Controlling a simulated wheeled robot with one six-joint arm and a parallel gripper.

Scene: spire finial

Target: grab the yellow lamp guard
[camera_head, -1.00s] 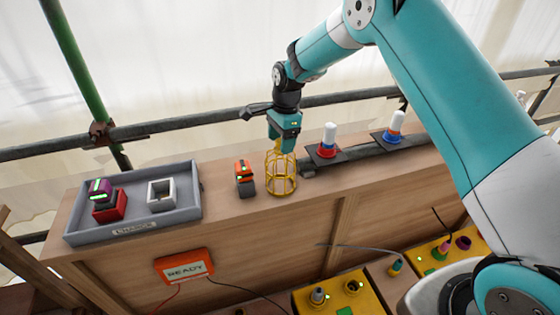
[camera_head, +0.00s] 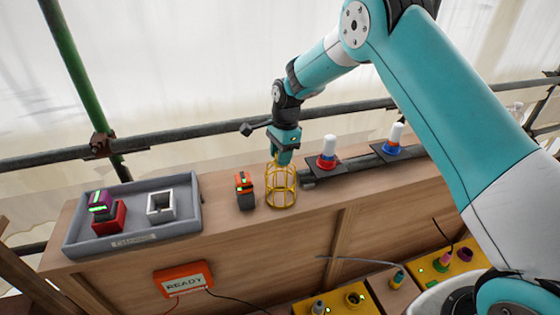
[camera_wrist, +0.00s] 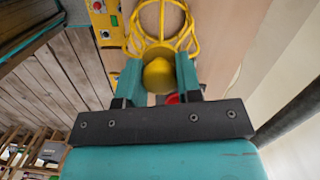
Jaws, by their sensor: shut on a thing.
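The yellow lamp guard (camera_head: 281,186) is a wire cage standing upright on the wooden bench top, or just above it; I cannot tell which. My gripper (camera_head: 284,158) is over its top. In the wrist view, the fingers of my gripper (camera_wrist: 158,78) are closed on the round yellow knob of the lamp guard (camera_wrist: 158,75). The cage wires spread out beyond the fingertips. The far side of the cage is partly hidden by the knob and fingers.
An orange and black device (camera_head: 244,190) stands close left of the guard. A grey tray (camera_head: 190,228) holds a purple and red block and a square frame. Two white-topped lamps, one red-based (camera_head: 327,152) and one blue-based (camera_head: 393,139), stand right. A scaffold pipe (camera_head: 190,132) runs behind.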

